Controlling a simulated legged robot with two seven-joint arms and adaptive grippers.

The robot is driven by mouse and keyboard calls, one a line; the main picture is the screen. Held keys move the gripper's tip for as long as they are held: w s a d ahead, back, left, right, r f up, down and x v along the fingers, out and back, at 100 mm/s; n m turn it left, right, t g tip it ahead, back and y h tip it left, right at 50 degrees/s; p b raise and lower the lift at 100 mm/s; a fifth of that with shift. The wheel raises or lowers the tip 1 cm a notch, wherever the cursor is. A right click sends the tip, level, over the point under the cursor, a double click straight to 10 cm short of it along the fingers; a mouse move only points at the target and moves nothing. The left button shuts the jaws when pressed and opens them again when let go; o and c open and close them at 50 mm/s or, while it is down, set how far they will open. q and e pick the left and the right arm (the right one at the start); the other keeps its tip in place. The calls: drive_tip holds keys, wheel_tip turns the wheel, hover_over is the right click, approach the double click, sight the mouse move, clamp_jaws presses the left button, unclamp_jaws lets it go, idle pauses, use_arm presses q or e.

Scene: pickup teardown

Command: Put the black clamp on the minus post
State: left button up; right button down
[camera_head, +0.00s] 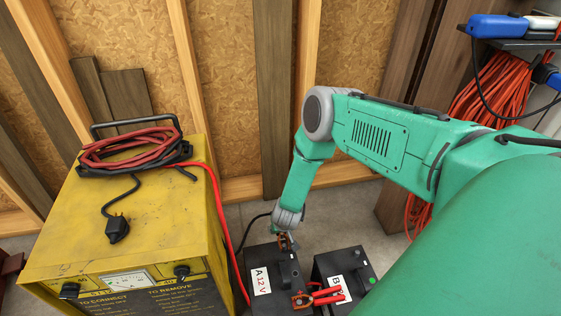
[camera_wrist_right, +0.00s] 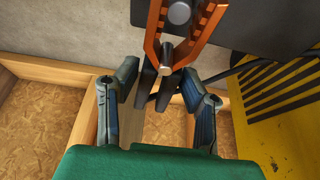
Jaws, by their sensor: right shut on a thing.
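The black clamp has copper jaws (camera_wrist_right: 152,35) and dark handles (camera_wrist_right: 152,88). My left gripper is out of view.
The yellow charger (camera_head: 140,215) stands left of battery A, with coiled cables (camera_head: 130,148) on top. Battery B (camera_head: 345,265) stands close on the right. A wooden wall (camera_head: 225,80) is behind. A shelf (camera_head: 520,43) is at upper right.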

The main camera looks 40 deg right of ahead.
drive_tip(key=shift+f, duration=0.7)
drive_tip(key=c, duration=0.9)
unclamp_jaws()
drive_tip(key=v, duration=1.1)
drive_tip(key=shift+s+r, duration=0.2)
drive_tip(key=shift+r, duration=0.15)
